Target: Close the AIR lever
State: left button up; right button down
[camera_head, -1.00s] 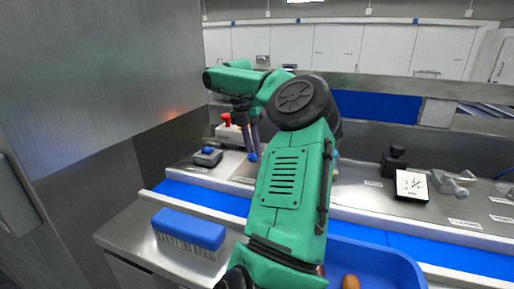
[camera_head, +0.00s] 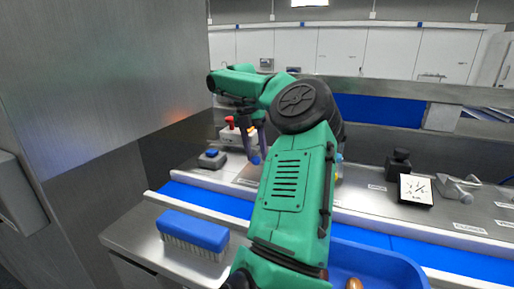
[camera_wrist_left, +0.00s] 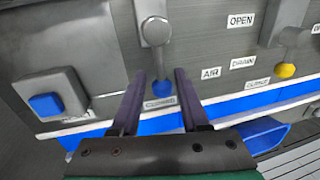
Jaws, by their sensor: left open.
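A metal lever with a blue knob (camera_wrist_left: 161,88) shows in the left wrist view, next to the AIR label (camera_wrist_left: 211,72). Its arm hangs down from the pivot, and the knob is just above a label that seems to read CLOSED (camera_wrist_left: 160,103). My left gripper (camera_wrist_left: 165,76) is open, its two purple fingers on either side of the knob with gaps visible; contact cannot be told. In the head view, the left gripper (camera_head: 252,146) reaches down over the panel with the blue knob (camera_head: 255,160) at its fingertips. My right gripper is out of view.
A yellow-knobbed lever (camera_wrist_left: 285,70) by the DRAIN label stands to the right. A box with a blue button (camera_head: 211,153) is left of the gripper. A blue brush (camera_head: 194,231), a blue tray (camera_head: 395,265) and a small dial display (camera_head: 415,189) are nearby.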

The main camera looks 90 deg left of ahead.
pick_arm(q)
notch_tip(320, 180, up, 14)
jog(key=s+a+p, duration=0.1)
jog(key=s+p, duration=0.1)
jog(key=p, duration=0.5)
jog(key=shift+s+a, duration=0.15)
jog(key=shift+s, duration=0.15)
